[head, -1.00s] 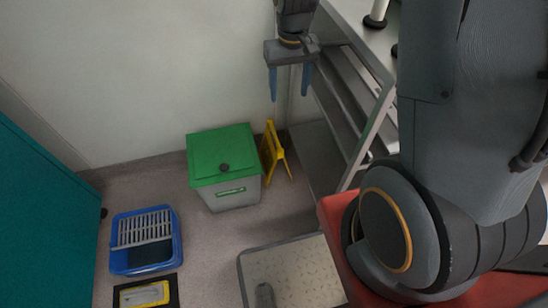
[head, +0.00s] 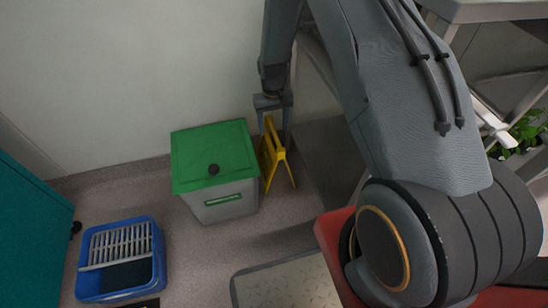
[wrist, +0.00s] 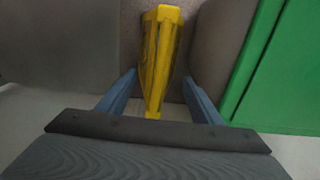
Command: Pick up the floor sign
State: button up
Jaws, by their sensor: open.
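The yellow floor sign (head: 272,154) stands upright on the floor as an A-frame, just right of the green-lidded bin in the head view. In the wrist view the sign (wrist: 160,55) lies between the two blue fingers. My gripper (head: 274,125) points down at the top of the sign. In the wrist view my gripper (wrist: 158,90) is open, with one finger on each side of the sign and a visible gap on both sides. The fingertips are partly hidden by the sign in the head view.
The grey bin with a green lid (head: 213,158) stands close left of the sign. A metal shelf frame (head: 335,150) is close on the right, and the wall is behind. A blue mop bucket (head: 122,292) stands at the lower left. A floor platform (head: 290,284) lies in front.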

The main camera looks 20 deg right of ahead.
aim_at(274, 156)
notch_tip(274, 156, down, 8)
jog(key=b, duration=0.2)
jog(key=shift+s+r, duration=0.25)
jog(key=shift+s, duration=0.1)
jog(key=shift+d, duration=0.1)
jog(key=shift+c, duration=0.3)
grip_shut()
